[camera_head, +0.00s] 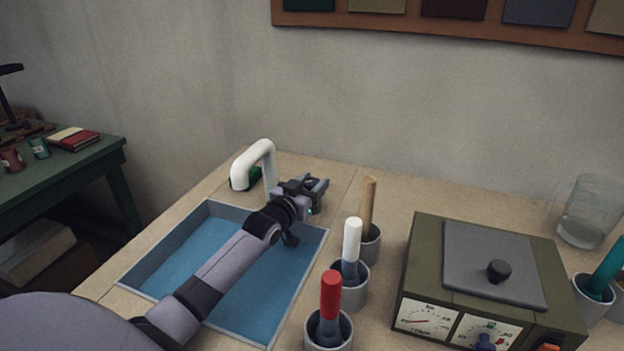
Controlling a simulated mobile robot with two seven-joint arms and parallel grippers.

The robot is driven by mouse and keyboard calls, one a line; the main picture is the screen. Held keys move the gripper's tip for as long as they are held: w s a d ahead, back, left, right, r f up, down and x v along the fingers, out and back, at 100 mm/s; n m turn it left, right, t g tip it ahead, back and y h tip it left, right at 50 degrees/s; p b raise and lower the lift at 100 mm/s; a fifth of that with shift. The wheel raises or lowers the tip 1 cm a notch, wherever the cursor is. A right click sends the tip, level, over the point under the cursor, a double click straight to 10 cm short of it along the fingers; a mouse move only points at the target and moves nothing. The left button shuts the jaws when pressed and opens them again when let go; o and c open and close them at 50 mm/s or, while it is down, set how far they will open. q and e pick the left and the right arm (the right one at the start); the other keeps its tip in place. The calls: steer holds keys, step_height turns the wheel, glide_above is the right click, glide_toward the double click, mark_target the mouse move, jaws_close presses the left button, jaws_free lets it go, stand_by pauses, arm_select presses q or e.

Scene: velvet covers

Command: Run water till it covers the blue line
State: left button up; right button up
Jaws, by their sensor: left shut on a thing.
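A white curved tap (256,158) stands at the back edge of a sunken grey basin (143,267). The basin has a flat blue surface (273,286) inside, which looks like water. I cannot make out a separate blue line on its walls. My left arm reaches across the basin from the lower left. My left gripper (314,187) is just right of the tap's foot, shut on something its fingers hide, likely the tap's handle. I see no clear stream under the spout. My right gripper is not in view.
Grey cups hold a red-topped stick (331,290), a white one (352,240) and a wooden one (368,203) right of the basin. A green box with dials (490,275) stands further right, a glass jar (590,212) behind it.

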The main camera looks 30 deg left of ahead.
mark_target(308, 188)
arm_select(q)
steer(key=shift+w+r, duration=0.1)
steer(key=shift+r, duration=0.2)
steer(key=o, duration=1)
steer(key=shift+o, duration=0.2)
steer(key=shift+f, duration=0.15)
steer(key=shift+s+f, duration=0.1)
steer(key=shift+s, duration=0.1)
steer(key=shift+s+d, duration=0.15)
steer(key=shift+s, duration=1.6)
steer(key=shift+s+d, duration=0.1)
steer(key=shift+s, duration=1.6)
steer(key=shift+s, duration=0.1)
